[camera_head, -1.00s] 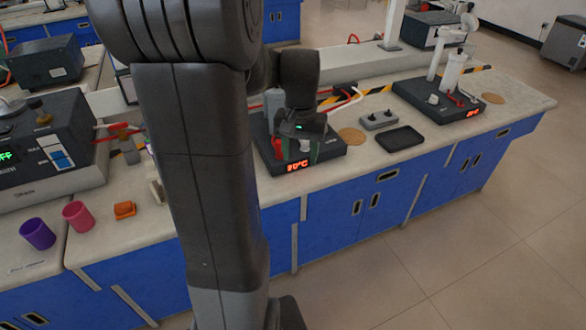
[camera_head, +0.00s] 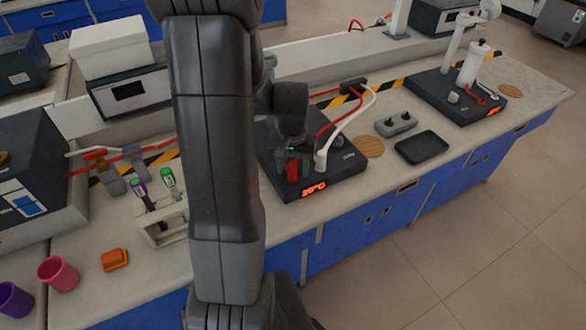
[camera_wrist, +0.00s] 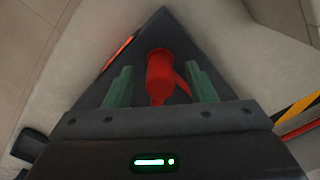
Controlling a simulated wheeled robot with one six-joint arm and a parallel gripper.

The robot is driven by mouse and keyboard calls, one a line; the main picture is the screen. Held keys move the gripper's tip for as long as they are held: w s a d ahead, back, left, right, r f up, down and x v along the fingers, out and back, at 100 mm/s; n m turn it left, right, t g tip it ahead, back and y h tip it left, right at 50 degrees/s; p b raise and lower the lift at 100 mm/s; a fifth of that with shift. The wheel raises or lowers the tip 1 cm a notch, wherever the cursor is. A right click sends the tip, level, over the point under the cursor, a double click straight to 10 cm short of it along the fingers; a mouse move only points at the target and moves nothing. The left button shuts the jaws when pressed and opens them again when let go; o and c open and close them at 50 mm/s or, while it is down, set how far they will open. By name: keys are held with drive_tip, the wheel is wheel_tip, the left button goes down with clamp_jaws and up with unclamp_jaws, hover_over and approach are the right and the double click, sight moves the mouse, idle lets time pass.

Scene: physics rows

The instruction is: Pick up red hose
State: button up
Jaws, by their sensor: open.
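The red hose end (camera_wrist: 160,75) is a thick red fitting with a thin red tube beside it. In the wrist view it lies between the two green fingers of my gripper (camera_wrist: 160,86), with gaps visible on both sides. My gripper is open and around the fitting. In the head view the red hose end (camera_head: 292,172) shows just below my gripper (camera_head: 296,155), over the black hotplate (camera_head: 345,166) with a red 20°C display. My arm hides part of the hotplate and hose.
A white hose end (camera_head: 321,160) stands close to the right of my gripper. A wooden disc (camera_head: 369,147), a grey two-knob block (camera_head: 396,124) and a black tray (camera_head: 422,148) lie further right. A white rack (camera_head: 160,223) and an orange block (camera_head: 114,260) are at the left.

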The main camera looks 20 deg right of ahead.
drive_tip(key=shift+c, duration=0.2)
drive_tip(key=c, duration=1.1)
drive_tip(key=shift+o, duration=0.2)
drive_tip(key=shift+r, duration=0.1)
wheel_tip(320, 180, up, 10)
drive_tip(key=shift+f, duration=0.15)
wheel_tip(320, 180, up, 5)
drive_tip(key=p, duration=0.4)
hover_over(293, 163)
drive_tip(key=shift+s+f, duration=0.1)
drive_tip(key=shift+f, duration=0.05)
